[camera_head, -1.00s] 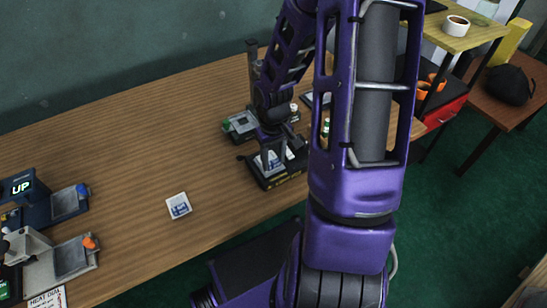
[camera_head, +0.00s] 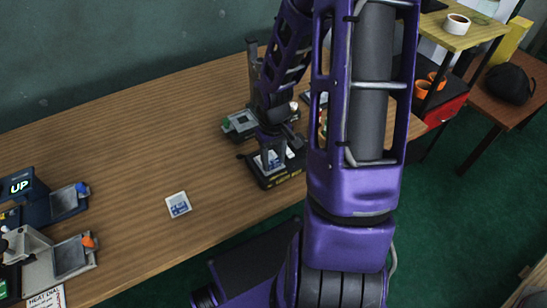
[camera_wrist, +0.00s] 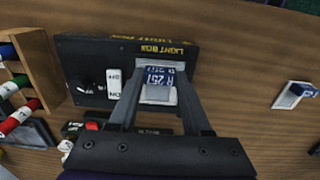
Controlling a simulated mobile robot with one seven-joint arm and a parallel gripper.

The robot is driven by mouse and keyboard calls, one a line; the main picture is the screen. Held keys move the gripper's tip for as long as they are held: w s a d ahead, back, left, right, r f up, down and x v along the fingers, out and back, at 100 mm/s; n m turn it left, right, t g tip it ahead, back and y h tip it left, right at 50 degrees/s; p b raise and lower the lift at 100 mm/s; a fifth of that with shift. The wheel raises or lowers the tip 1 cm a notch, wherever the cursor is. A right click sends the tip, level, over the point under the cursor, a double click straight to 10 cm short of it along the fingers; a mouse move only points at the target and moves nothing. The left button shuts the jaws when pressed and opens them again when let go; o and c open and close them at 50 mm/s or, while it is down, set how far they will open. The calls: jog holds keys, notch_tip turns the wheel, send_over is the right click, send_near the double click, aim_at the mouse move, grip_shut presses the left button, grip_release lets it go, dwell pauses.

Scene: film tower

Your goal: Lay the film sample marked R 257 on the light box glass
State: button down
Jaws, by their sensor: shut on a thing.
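The film sample marked R 257 (camera_wrist: 160,78) has a blue label band and sits between my fingertips in the wrist view. It is over the glass of the black light box (camera_wrist: 88,56), which has yellow LIGHT BOX lettering. My gripper (camera_wrist: 158,92) is shut on the sample's sides. In the head view my gripper (camera_head: 272,160) is down at the light box (camera_head: 268,183). I cannot tell whether the sample touches the glass, which is mostly hidden beneath it.
Another blue-and-white sample (camera_head: 178,205) lies on the wooden table (camera_head: 130,150), left of the light box; it also shows in the wrist view (camera_wrist: 297,94). A wooden rack of coloured markers (camera_wrist: 20,90) stands beside the box. Devices (camera_head: 60,255) occupy the table's left end.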

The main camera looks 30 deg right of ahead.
grip_release()
dwell(0.4)
jog(key=shift+r, duration=0.1)
jog(key=shift+r+p, duration=1.9)
jog(key=shift+r, duration=1.5)
